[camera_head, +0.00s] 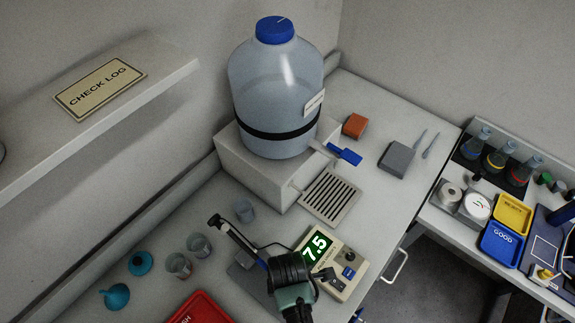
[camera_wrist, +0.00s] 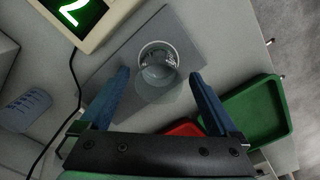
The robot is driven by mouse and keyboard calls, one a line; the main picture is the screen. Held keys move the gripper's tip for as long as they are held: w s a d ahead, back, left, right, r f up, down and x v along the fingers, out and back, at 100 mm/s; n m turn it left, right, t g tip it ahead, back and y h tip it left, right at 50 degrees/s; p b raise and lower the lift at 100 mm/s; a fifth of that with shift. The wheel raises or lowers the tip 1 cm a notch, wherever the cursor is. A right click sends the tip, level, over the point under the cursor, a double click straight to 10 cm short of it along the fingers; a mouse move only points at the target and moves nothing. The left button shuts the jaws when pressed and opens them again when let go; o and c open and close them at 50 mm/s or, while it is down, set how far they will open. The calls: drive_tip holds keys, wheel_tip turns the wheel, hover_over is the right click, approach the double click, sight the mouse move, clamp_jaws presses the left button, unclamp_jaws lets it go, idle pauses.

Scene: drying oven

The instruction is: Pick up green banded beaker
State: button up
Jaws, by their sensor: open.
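A clear glass beaker (camera_wrist: 158,58) stands on a grey plate (camera_wrist: 183,25) in the wrist view. I see into it from above and cannot make out a green band on it. My gripper (camera_wrist: 160,74) is open, with its two blue fingers to the left and right of this beaker and nothing clamped. In the head view the wrist part of my arm hides this beaker, and the grey plate (camera_head: 243,272) shows only in part. Other clear beakers stand left of the arm, one nearer (camera_head: 179,266), one beside it (camera_head: 199,246) and one farther back (camera_head: 245,210); their bands are unclear.
A pH meter (camera_head: 345,268) reading 7.5 stands right of my arm. An electrode arm (camera_head: 232,238) stands close on the left. A green tray (camera_wrist: 262,110) is right of the fingers.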

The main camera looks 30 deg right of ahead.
drive_tip(key=shift+w+f, duration=0.1)
drive_tip(key=shift+f, duration=1.55)
drive_tip(key=shift+c, duration=0.3)
clamp_jaws()
drive_tip(key=shift+r, duration=0.2)
wheel_tip(320, 180, up, 10)
drive_tip(key=shift+f+b, duration=0.2)
drive_tip(key=shift+b, duration=0.1)
